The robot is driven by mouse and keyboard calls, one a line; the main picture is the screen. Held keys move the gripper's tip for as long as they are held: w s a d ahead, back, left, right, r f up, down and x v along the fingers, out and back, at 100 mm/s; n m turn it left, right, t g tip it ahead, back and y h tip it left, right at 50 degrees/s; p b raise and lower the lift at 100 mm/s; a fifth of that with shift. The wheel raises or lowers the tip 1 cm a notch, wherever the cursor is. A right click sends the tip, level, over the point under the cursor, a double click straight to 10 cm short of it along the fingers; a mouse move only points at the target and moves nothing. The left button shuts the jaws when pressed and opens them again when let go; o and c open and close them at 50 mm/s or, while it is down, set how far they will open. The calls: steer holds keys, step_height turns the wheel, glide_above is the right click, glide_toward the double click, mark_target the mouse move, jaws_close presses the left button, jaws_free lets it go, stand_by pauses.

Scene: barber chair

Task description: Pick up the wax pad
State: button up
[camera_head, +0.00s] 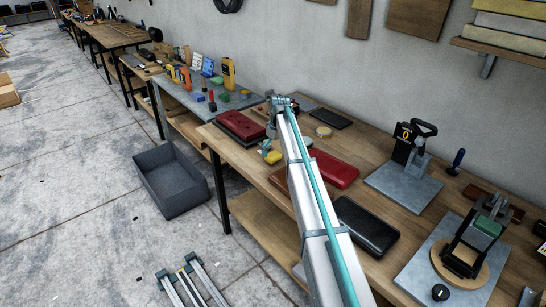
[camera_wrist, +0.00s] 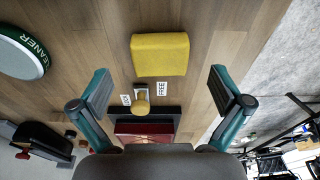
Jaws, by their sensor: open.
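A yellow, block-shaped pad (camera_wrist: 160,54), which looks like the wax pad, lies on the wooden bench top in the wrist view, ahead of my gripper and centred between its fingers. My gripper (camera_wrist: 161,88) is open, with its two teal fingers wide apart and nothing between the tips. In the head view a small yellow patch, seemingly the same pad (camera_head: 273,157), shows near the bench's front edge, just below my wrist. My arm hides part of the bench there.
A round tin marked CLEANER (camera_wrist: 22,54) lies left of the pad. A brass knob (camera_wrist: 141,105) with small labels and a dark red block (camera_wrist: 145,128) lie nearer my gripper. A red case (camera_head: 335,169) and black case (camera_head: 365,226) lie along the bench. A grey bin (camera_head: 172,180) stands on the floor.

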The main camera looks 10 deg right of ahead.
steer(key=shift+w+a+f+p, duration=0.15)
steer(key=shift+f+p, duration=0.15)
steer(key=shift+f, duration=1.15)
steer(key=c, duration=1)
steer(key=shift+c, duration=0.2)
steer(key=shift+r, duration=0.1)
steer(key=shift+r, duration=0.55)
steer(key=s+d+r+b, duration=0.1)
steer(key=s+r+b, duration=0.3)
steer(key=s+r, duration=0.7)
steer(key=s, duration=0.3)
steer(key=shift+d+r+b, duration=0.15)
steer(key=shift+r+b, duration=0.2)
steer(key=shift+b, duration=0.05)
